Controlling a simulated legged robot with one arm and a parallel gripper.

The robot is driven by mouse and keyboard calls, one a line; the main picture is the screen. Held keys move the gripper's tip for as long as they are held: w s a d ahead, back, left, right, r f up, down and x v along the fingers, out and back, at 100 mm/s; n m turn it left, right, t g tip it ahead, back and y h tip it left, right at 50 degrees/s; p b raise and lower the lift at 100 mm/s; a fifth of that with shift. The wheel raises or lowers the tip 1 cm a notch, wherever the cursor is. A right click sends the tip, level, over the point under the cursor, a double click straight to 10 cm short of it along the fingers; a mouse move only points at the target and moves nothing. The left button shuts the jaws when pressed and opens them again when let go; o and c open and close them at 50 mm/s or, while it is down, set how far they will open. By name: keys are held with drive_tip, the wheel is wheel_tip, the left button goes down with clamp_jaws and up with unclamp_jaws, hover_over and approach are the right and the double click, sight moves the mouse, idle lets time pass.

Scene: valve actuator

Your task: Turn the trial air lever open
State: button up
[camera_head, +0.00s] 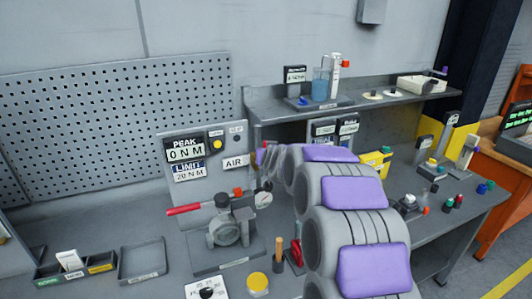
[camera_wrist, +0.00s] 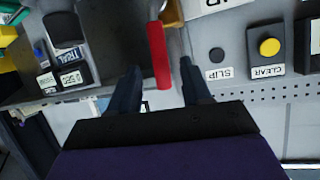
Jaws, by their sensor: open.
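In the wrist view, a red lever (camera_wrist: 159,55) runs up to a brass-coloured fitting (camera_wrist: 173,14). My gripper (camera_wrist: 160,69) is open, with its two dark fingers on either side of the lever's lower end. Clear gaps show on both sides; I cannot tell how deep the lever lies between the fingers. In the head view, the AIR label (camera_head: 235,161) is on a grey panel (camera_head: 205,132), and my arm's purple end is just right of it. My arm hides what lies behind it there, and I cannot make out this lever.
In the wrist view, a yellow CLEAR button (camera_wrist: 269,47) is to the right. A shelf (camera_head: 380,101) runs along the back. An empty tray (camera_head: 143,262) is at left.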

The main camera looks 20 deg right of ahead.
drive_tip(key=v, duration=1)
drive_tip(key=shift+s+p, duration=0.15)
drive_tip(key=shift+p, duration=0.25)
drive_tip(key=s+a+f+n+g+y, duration=0.25)
drive_tip(key=s+a+f+g, duration=0.2)
drive_tip(key=s+a, duration=0.55)
drive_tip(key=s+a+f+g, duration=0.1)
drive_tip(key=s+f+g, duration=0.1)
drive_tip(key=s, duration=1)
drive_tip(key=s+a+f+g+b, duration=0.1)
drive_tip(key=s+f+g, duration=0.2)
drive_tip(key=s, duration=1)
drive_tip(key=s+f+g+b, duration=0.1)
drive_tip(key=s+f+g, duration=0.2)
drive_tip(key=s, duration=0.9)
drive_tip(key=shift+s+a+f+n+g, duration=0.2)
drive_tip(key=shift+s+a+n+g, duration=0.2)
drive_tip(key=shift+g, duration=0.75)
